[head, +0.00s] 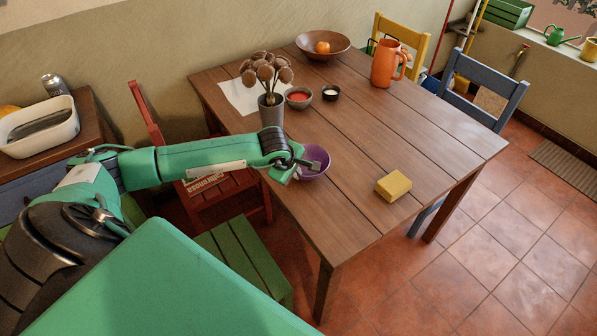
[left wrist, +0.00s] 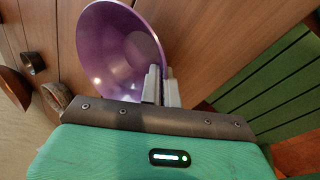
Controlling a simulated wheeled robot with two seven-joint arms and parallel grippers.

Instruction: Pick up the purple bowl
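The purple bowl (head: 317,159) is at the near left edge of the wooden table, just right of my left gripper (head: 300,168). In the left wrist view the bowl (left wrist: 115,45) shows its smooth inside and its rim runs to the fingers. My left gripper (left wrist: 162,86) has its two grey fingers close together, one inside and one outside the bowl, with the rim between them. The lower part of the bowl is partly hidden by the gripper. I cannot tell whether the bowl is clear of the table. My right gripper is not in view.
The wooden table (head: 378,143) also holds a vase of brown flowers (head: 271,110) close behind my gripper, small bowls, an orange pitcher (head: 386,64), a brown bowl (head: 322,55) and a yellow block (head: 393,185). The table's middle is clear. Chairs stand around it.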

